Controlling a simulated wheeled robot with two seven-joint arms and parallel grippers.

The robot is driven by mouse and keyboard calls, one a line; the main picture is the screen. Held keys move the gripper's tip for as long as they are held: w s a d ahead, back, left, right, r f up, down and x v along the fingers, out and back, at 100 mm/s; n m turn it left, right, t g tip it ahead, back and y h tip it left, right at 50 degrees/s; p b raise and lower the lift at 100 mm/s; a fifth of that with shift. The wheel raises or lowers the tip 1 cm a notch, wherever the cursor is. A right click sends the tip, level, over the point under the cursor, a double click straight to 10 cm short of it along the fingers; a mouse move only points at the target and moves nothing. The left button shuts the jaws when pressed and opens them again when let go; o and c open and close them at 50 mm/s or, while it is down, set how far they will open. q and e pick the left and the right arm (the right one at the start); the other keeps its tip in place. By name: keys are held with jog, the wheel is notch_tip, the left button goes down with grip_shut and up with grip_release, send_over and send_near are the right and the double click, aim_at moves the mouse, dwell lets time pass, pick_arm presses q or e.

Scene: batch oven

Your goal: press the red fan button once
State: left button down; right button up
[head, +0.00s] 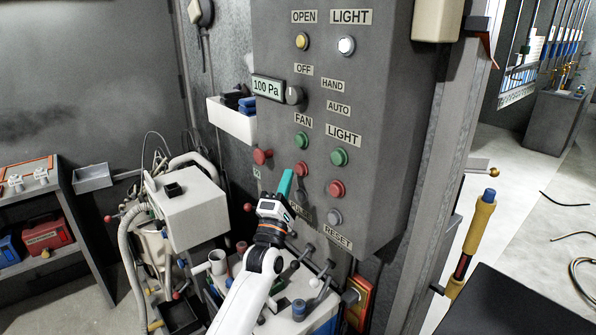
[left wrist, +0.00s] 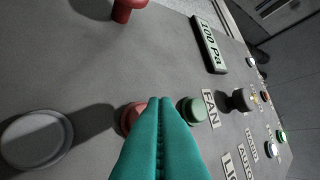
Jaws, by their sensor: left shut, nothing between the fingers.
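The red fan button (head: 301,170) sits on the grey control panel (head: 385,110), below the green fan button (head: 301,141) and the FAN label (head: 303,121). My left gripper (head: 287,174) is shut and empty, its teal fingers pointing at the panel just left of the red fan button. In the left wrist view the shut fingers (left wrist: 160,100) cover part of the red fan button (left wrist: 129,118), with the green fan button (left wrist: 190,110) just to the right. I cannot tell whether the fingertips touch the red button. My right gripper is not in view.
Nearby on the panel are a red light button (head: 336,188), a green light button (head: 338,157), a grey reset button (head: 335,217), a red knob (head: 262,156) and a selector knob (head: 294,95). A cluttered bench with levers (head: 308,250) stands below.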

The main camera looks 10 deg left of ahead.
pick_arm(q)
jog(key=shift+w+d+b, duration=0.3)
jog(key=shift+w+b, duration=0.05)
jog(key=shift+w+d+b, duration=0.25)
jog(key=shift+w+b, duration=0.05)
jog(key=shift+b, duration=0.05)
dwell(0.8)
jog(key=shift+s+a, duration=0.15)
jog(key=shift+s+a+p, duration=0.4)
jog(key=shift+s, duration=0.15)
dwell(0.3)
jog(key=s+a+p, duration=0.1)
jog(key=s, duration=0.1)
jog(key=s+a+p, duration=0.1)
jog(key=s+a, duration=0.1)
dwell(0.4)
